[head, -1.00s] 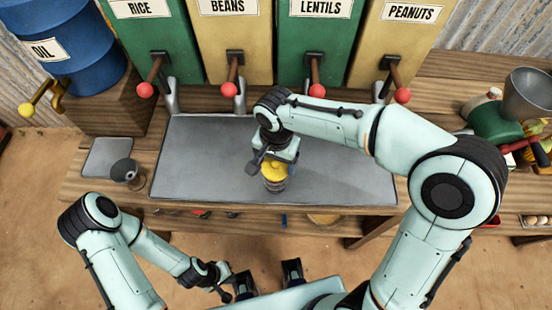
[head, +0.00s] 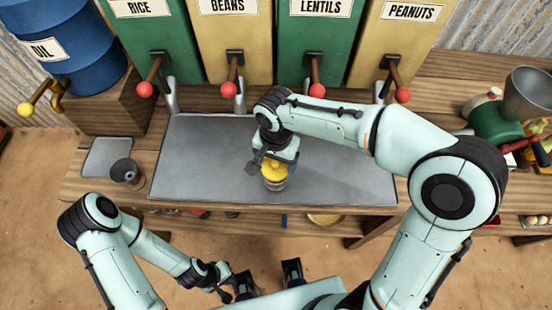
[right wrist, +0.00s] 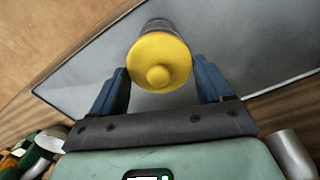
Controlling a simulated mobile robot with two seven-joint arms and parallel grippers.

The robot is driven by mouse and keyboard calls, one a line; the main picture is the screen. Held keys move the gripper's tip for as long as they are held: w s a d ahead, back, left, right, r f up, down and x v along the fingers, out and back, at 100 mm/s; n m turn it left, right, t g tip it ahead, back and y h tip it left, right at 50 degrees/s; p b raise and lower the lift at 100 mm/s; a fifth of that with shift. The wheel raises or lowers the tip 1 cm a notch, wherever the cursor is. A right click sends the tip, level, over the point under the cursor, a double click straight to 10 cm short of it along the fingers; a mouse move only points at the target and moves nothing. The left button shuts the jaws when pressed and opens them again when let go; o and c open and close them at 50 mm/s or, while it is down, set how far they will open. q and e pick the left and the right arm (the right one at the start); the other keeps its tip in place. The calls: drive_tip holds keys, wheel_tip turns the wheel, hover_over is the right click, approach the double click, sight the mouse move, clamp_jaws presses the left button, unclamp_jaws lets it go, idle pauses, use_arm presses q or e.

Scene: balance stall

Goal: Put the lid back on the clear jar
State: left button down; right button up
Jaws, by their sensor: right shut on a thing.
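The yellow lid (head: 274,169) with its round knob sits at or just above the mouth of the clear jar (head: 275,184); I cannot tell whether it is fully seated. The jar stands upright on the grey mat, with its contents hard to make out. My right gripper (head: 272,163) is over the jar, shut on the lid. In the right wrist view the lid (right wrist: 159,62) is between the blue fingers, with the jar (right wrist: 158,25) partly hidden behind it. My left gripper (head: 268,277) is empty and open at the bottom, away from the counter.
The grey mat (head: 205,155) is otherwise clear. A dark metal cup (head: 126,171) stands at its left, by a small grey plate (head: 107,155). Dispensers with red-knobbed levers (head: 231,89) line the back. A green grinder (head: 493,124) is at the right.

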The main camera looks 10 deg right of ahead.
use_arm(q)
drive_tip(key=shift+s+f, duration=0.1)
drive_tip(key=shift+f, duration=0.05)
use_arm(e)
drive_tip(key=shift+f, duration=0.15)
idle(0.4)
drive_tip(key=o, duration=0.9)
drive_tip(key=shift+o, duration=0.2)
drive_tip(key=shift+r+p, duration=2.05)
drive_tip(key=shift+r, duration=1.5)
use_arm(q)
drive_tip(key=w+r, duration=0.3)
drive_tip(key=r, duration=0.2)
drive_tip(key=shift+r, duration=0.1)
use_arm(e)
clamp_jaws()
